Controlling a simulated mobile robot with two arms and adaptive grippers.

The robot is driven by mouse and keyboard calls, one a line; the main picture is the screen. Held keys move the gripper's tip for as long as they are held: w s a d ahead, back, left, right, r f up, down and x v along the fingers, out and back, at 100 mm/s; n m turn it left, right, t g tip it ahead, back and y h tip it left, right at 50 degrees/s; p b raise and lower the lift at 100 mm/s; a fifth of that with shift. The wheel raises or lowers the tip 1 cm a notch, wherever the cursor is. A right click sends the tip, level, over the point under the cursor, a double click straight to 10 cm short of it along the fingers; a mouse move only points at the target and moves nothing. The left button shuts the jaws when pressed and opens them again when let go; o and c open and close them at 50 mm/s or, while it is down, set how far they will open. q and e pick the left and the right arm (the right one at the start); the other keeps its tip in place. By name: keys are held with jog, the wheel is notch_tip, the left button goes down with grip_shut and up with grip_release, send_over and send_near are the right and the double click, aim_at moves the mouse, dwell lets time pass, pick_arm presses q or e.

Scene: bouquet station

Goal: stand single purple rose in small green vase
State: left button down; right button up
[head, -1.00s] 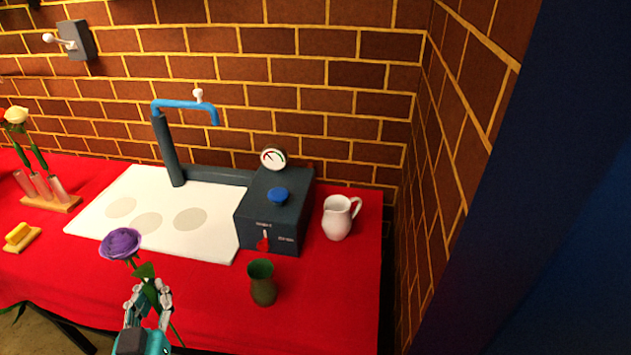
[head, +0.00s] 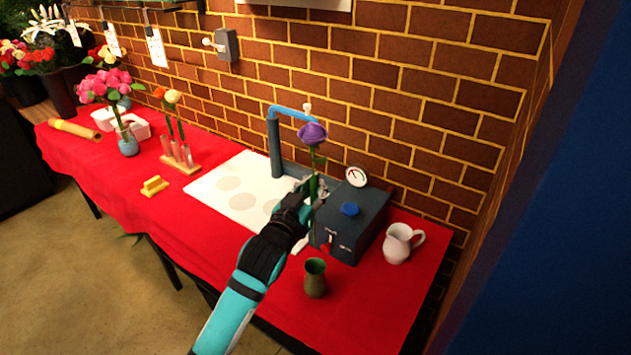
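The purple rose (head: 312,133) is upright in my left gripper (head: 314,188), which is shut on its green stem. The gripper holds it in the air, in front of the dark box of the machine in the picture. The lower stem hangs down beside the gripper, its end near the box's left edge. The small green vase (head: 315,278) stands upright on the red cloth, below the gripper in the picture. Its open mouth faces up and looks empty. The rose and the vase are apart. My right gripper is out of the picture.
The dark box (head: 352,222) with a gauge and blue knob stands behind the vase. A white jug (head: 401,243) is to its right. A white board (head: 240,190), yellow block (head: 154,186), tube rack (head: 180,163) and blue vase of pink flowers (head: 127,141) are left. Red cloth (head: 372,315) around the green vase is clear.

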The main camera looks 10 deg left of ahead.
aim_at(314, 242)
pick_arm(q)
jog(key=shift+s+d+f+b, duration=0.1)
jog(key=shift+f+b, duration=0.45)
jog(key=shift+f, duration=0.15)
jog(key=shift+f+b, duration=0.3)
jog(key=shift+b, duration=0.05)
notch_tip(314, 242, down, 3)
jog(key=b, duration=0.3)
jog(key=shift+f, duration=0.15)
jog(key=shift+f+b, duration=1.75)
jog(key=shift+f, duration=1.2)
jog(key=shift+f+b, duration=1.05)
jog(key=shift+f, duration=0.9)
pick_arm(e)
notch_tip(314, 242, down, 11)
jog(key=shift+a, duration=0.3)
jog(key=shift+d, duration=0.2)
pick_arm(q)
jog(key=shift+f+b, duration=0.3)
jog(key=shift+f, duration=0.15)
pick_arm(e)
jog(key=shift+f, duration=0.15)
